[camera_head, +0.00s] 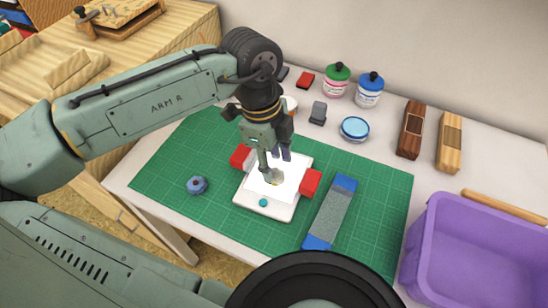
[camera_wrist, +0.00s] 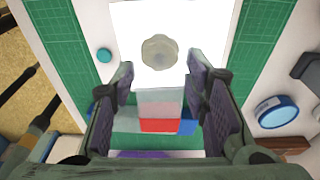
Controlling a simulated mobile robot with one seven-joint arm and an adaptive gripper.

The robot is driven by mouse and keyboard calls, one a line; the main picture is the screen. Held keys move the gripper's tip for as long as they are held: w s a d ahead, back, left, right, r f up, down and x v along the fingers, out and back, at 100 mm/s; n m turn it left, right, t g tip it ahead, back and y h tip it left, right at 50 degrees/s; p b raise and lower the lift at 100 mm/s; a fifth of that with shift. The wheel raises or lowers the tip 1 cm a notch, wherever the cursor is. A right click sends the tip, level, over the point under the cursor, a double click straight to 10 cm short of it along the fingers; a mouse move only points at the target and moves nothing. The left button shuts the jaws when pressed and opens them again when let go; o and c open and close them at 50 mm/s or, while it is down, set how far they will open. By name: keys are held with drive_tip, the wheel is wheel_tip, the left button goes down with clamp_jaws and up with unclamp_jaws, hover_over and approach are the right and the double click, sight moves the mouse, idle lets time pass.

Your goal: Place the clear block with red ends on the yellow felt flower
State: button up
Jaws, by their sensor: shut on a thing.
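The clear block with red ends (camera_head: 311,183) is between the fingers of my gripper (camera_head: 275,158). In the head view its red ends show on either side of the fingers, over the white pad (camera_head: 250,206). In the wrist view one red end of the block (camera_wrist: 160,125) shows between the two gripping pads; the other is out of that view. My gripper (camera_wrist: 160,80) is shut on the block. The pale yellow flower (camera_wrist: 160,52) lies on the pad, just beyond the fingertips. In the head view the flower (camera_head: 273,178) shows below the fingertips. I cannot tell the block's height above it.
A block with blue ends (camera_head: 330,212) lies on the green mat (camera_head: 160,171) right of the pad. A small blue round item (camera_head: 197,185) lies on the left. A purple bin (camera_head: 430,235) stands at the right. Jars (camera_head: 369,90) and a blue-lidded tin (camera_head: 355,128) stand behind.

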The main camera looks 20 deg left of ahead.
drive_tip(key=shift+f, duration=0.2)
drive_tip(key=o, duration=1.4)
drive_tip(key=r, duration=0.4)
drive_tip(key=a+r, duration=0.1)
drive_tip(key=r, duration=0.3)
drive_tip(key=r+b, duration=0.1)
drive_tip(key=r, duration=0.3)
drive_tip(key=shift+a, duration=0.35)
